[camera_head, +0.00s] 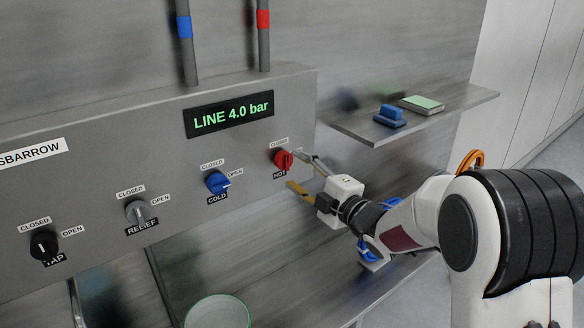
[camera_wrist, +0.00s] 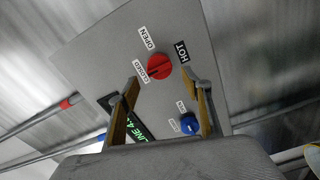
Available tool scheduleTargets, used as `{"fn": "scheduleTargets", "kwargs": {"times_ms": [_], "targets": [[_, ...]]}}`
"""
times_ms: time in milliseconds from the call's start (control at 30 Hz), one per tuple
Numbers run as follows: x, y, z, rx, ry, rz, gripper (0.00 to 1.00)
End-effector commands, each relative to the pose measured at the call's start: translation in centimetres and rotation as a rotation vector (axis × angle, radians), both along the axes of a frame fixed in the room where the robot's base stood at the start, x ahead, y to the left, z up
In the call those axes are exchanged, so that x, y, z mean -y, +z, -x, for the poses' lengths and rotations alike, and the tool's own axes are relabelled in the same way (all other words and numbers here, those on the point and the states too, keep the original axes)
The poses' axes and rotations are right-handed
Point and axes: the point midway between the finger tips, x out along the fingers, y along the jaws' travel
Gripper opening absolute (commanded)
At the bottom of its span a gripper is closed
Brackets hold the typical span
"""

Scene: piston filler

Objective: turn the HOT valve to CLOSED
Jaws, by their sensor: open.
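The red HOT valve knob (camera_head: 283,159) is on the grey panel, with a CLOSED label above it and a HOT label below. In the wrist view the knob (camera_wrist: 160,66) sits between the OPEN and CLOSED labels, beyond the fingertips. A dark mark on its face lies on the CLOSED side, but I cannot tell the exact setting. My gripper (camera_head: 297,173) is open and empty, just right of the knob, one finger above and one below. In the wrist view my gripper (camera_wrist: 165,82) has its fingers spread wide. The OPEN label is hidden in the head view.
The blue COLD knob (camera_head: 217,182), grey RELIEF knob (camera_head: 138,212) and black TAP knob (camera_head: 44,244) are to the left. The display (camera_head: 229,115) is above. A shelf (camera_head: 345,126) with a blue item juts out at right. A greenish container (camera_head: 218,312) stands below.

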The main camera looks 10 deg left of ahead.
Motion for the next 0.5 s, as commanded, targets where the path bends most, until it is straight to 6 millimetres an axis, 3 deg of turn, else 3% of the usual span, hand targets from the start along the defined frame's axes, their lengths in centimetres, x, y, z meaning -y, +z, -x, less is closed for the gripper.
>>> {"fn": "scheduleTargets", "kwargs": {"times_ms": [500], "targets": [[4.3,0.0,4.2,0.001,-0.002,0.0,0.49]]}}
